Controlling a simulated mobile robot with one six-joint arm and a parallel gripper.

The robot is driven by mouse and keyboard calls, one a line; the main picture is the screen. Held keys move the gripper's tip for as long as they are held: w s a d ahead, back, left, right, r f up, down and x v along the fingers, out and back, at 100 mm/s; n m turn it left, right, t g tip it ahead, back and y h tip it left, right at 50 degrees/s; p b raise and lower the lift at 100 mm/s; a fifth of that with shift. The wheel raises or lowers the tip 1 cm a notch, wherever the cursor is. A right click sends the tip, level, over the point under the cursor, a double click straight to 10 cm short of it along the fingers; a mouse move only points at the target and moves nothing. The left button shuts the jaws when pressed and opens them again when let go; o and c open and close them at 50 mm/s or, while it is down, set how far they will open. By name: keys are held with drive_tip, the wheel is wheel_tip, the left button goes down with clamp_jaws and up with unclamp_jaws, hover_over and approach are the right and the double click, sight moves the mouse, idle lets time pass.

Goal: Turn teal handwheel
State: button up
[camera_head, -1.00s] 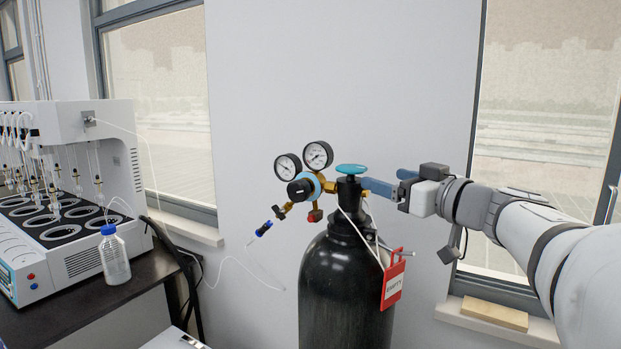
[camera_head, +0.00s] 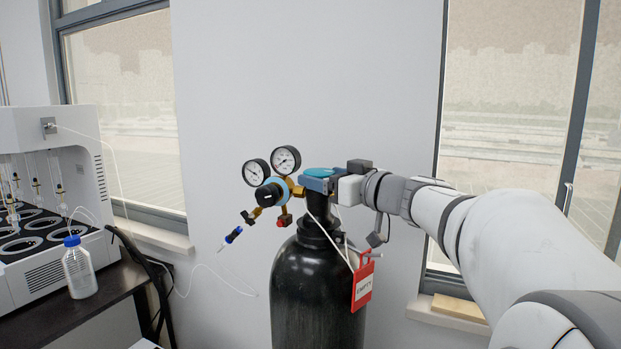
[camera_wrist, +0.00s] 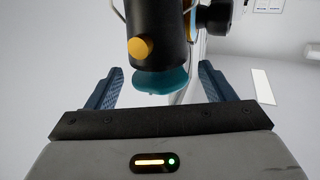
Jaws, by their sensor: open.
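The teal handwheel (camera_head: 318,172) sits on top of the black gas cylinder (camera_head: 310,290), at its valve. In the wrist view the handwheel (camera_wrist: 160,80) shows between my two blue fingers, below the dark valve body. My gripper (camera_head: 314,180) is open, with its fingers on either side of the handwheel. A gap shows between each finger and the wheel in the wrist view. In the head view my fingers and the gripper partly hide the wheel's lower edge and the valve. I cannot tell the exact height of the fingers against the wheel.
Two gauges (camera_head: 286,160) and a regulator knob (camera_head: 266,194) stand just left of the handwheel. A red tag (camera_head: 363,283) hangs on the cylinder. A white multi-position machine (camera_head: 50,200) and a blue-capped bottle (camera_head: 79,270) stand at left. The wall behind is clear.

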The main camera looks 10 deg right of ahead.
drive_tip(key=c, duration=0.9)
